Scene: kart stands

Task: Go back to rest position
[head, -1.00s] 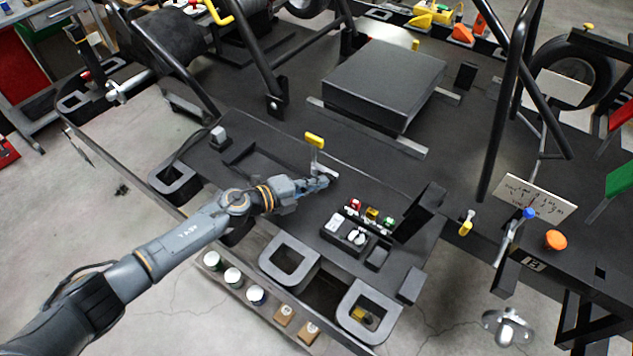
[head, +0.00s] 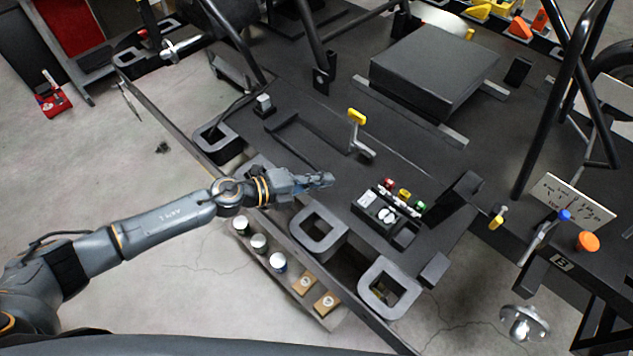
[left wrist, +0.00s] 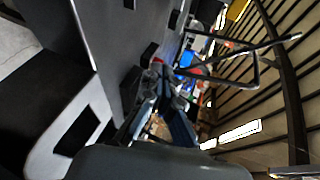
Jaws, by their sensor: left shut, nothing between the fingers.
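My left arm comes in from the left in the head view. My left gripper (head: 322,180) is shut and empty, above the front edge of the black kart panel (head: 330,205). The yellow-topped lever (head: 357,118) stands behind it to the right, apart from the fingers. The small box with coloured buttons (head: 388,208) lies to the right of the gripper. In the left wrist view the gripper's fingers (left wrist: 162,112) show close together with nothing clear between them. My right gripper is not in view.
Square grey-rimmed openings (head: 318,230) line the panel's front edge. Several small cans and blocks stand on a ledge (head: 290,275) below. Black tubes (head: 565,90) rise at the right. Grey floor (head: 130,200) is free at the left.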

